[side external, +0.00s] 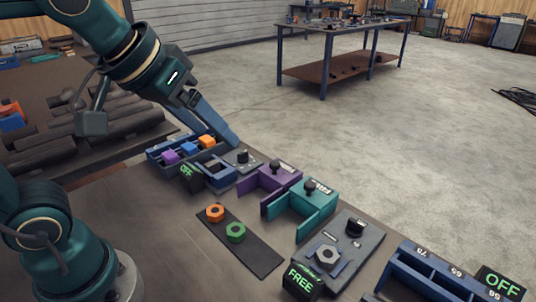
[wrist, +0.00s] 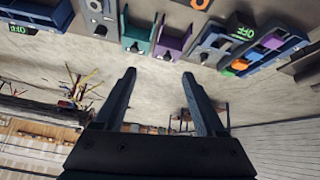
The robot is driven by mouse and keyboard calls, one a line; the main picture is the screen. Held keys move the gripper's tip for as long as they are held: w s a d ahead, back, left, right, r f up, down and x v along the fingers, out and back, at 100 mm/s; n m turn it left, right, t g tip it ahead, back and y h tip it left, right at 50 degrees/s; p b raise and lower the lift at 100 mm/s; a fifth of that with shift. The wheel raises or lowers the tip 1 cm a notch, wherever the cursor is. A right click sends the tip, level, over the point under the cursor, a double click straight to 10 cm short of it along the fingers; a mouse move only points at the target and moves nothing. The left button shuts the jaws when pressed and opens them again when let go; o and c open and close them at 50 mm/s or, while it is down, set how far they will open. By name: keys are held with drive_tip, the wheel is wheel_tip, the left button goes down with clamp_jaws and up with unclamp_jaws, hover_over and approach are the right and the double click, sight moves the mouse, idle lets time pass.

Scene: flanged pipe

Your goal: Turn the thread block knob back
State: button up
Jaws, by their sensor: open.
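Two grey panels carry black knobs, and I cannot tell for sure which is the thread block. One panel with a knob (side external: 355,226) and a steel hex ring (side external: 328,256) stands at the front right, beside a green FREE display (side external: 302,281). The other knob (side external: 243,156) is at the back, near an OFF display (side external: 188,172). My gripper (side external: 231,140) reaches down over the back end of the row. In the wrist view my gripper (wrist: 159,76) is open, with nothing between its fingers. Both panels (wrist: 213,40) show along the top there.
Purple (side external: 270,181) and teal (side external: 305,199) fixtures with black knobs stand between the panels. A blue bin (side external: 155,157) holds coloured cubes. Orange and green nuts lie on a dark mat (side external: 262,258). A slotted blue rack (side external: 415,267) is at right.

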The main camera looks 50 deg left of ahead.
drive_tip(key=shift+m+g, duration=0.7)
drive_tip(key=s+f, duration=0.6)
drive_tip(key=s, duration=0.1)
drive_tip(key=shift+f, duration=0.3)
drive_tip(key=shift+c, duration=0.9)
drive_tip(key=shift+f+m, duration=0.1)
drive_tip(key=shift+m, duration=0.2)
drive_tip(key=shift+c, duration=1.3)
drive_tip(key=w+d+r+m+h, duration=0.3)
drive_tip(key=w+d+r+m, duration=0.25)
drive_tip(key=r+m, duration=0.3)
drive_tip(key=m+g+h, duration=0.4)
drive_tip(key=m+h, duration=0.2)
drive_tip(key=m, duration=0.4)
hover_over(356, 221)
drive_tip(key=a, duration=0.5)
wheel_tip(356, 221, down, 8)
drive_tip(key=shift+n+g, duration=0.25)
drive_tip(key=shift+g, duration=0.55)
drive_tip(key=f, duration=0.9)
drive_tip(key=shift+d+f, duration=0.25)
drive_tip(key=x, duration=0.4)
drive_tip(key=shift+d+f, duration=0.35)
